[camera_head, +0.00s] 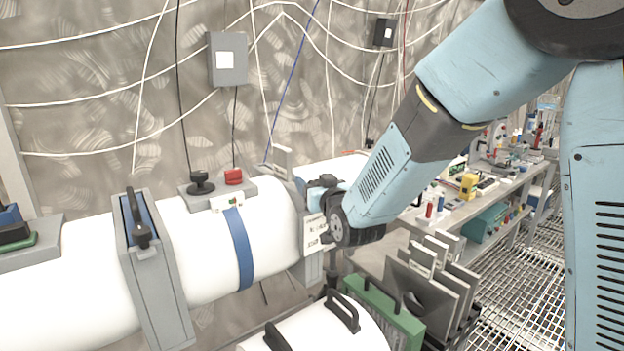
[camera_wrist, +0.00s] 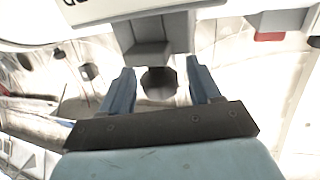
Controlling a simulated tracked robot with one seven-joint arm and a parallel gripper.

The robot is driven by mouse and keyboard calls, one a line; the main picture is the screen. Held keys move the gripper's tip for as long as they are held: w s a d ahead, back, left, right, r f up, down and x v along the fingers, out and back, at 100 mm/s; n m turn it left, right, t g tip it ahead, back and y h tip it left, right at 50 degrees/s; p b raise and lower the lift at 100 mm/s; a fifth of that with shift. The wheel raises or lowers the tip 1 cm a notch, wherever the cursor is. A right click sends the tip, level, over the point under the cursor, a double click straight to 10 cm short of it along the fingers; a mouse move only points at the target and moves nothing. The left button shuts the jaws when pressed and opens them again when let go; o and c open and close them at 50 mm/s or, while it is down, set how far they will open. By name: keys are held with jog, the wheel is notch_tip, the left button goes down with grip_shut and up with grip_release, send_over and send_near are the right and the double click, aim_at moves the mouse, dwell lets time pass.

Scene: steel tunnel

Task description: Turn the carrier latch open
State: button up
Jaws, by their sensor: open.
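A grey carrier bracket (camera_head: 312,235) with a white lettered plate is around the white pipe, just left of my wrist. In the wrist view, a grey stepped block (camera_wrist: 152,38) and a dark faceted knob (camera_wrist: 159,80) show below the edge of a white plate; they look like the carrier latch. My gripper (camera_wrist: 160,70) is open, its two blue fingers on either side of the knob with gaps visible. I cannot tell whether they touch the block. In the head view, my gripper (camera_head: 318,186) is at the bracket, mostly hidden by my wrist.
The white pipe (camera_head: 85,265) runs across the left, with a grey clamp (camera_head: 160,275) and a switch box with a red button (camera_head: 234,176). Grey plates (camera_head: 430,280) and a green case (camera_head: 385,310) stand below my wrist. A cluttered bench (camera_head: 470,200) is behind, at right.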

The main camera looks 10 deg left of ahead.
jog(key=shift+x, duration=0.85)
jog(key=c, duration=1)
